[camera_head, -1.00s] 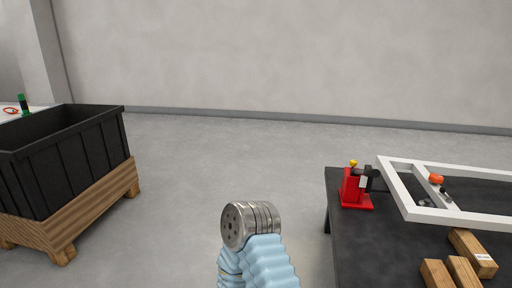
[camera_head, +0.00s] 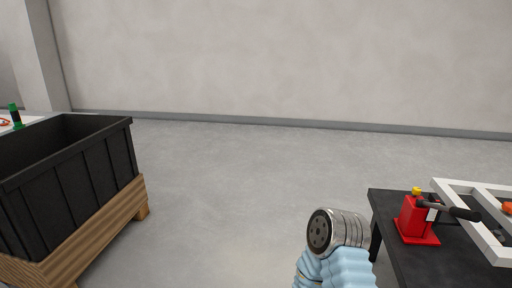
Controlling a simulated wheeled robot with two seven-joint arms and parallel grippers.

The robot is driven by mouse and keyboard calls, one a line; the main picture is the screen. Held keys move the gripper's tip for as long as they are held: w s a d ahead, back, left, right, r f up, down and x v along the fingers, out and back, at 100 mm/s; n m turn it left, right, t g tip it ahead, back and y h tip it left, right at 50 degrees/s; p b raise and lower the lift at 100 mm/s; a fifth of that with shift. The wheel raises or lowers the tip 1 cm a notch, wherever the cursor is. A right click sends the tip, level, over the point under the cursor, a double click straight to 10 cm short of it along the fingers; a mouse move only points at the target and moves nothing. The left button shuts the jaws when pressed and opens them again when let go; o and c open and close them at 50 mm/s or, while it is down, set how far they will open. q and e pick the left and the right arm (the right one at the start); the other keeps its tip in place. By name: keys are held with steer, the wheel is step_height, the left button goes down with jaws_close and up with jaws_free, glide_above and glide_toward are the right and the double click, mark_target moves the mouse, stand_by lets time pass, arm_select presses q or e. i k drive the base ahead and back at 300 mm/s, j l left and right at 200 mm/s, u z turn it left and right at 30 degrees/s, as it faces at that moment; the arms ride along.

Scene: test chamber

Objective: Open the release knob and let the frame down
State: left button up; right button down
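The white frame (camera_head: 456,190) is beside and behind the device, cut off by the right edge. Whether the device bears the frame is unclear. Neither gripper shows; only a metal joint and light blue sleeve of one of my arms appear, left of the table.
The dark table (camera_head: 418,257) has its left edge near my arm. An orange part (camera_head: 507,208) shows at the right edge. The floor between is clear.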

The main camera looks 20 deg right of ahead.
mark_target(416, 191)
steer(key=i+l+z, duration=0.1)
steer(key=i+z, duration=0.2)
steer(key=z, duration=0.2)
steer(key=i+z, duration=0.3)
steer(key=z, duration=0.2)
steer(key=i+j+z, duration=0.1)
steer(key=i+z, duration=0.2)
steer(key=z, duration=0.2)
steer(key=i+j+z, duration=0.25)
steer(key=z, duration=0.25)
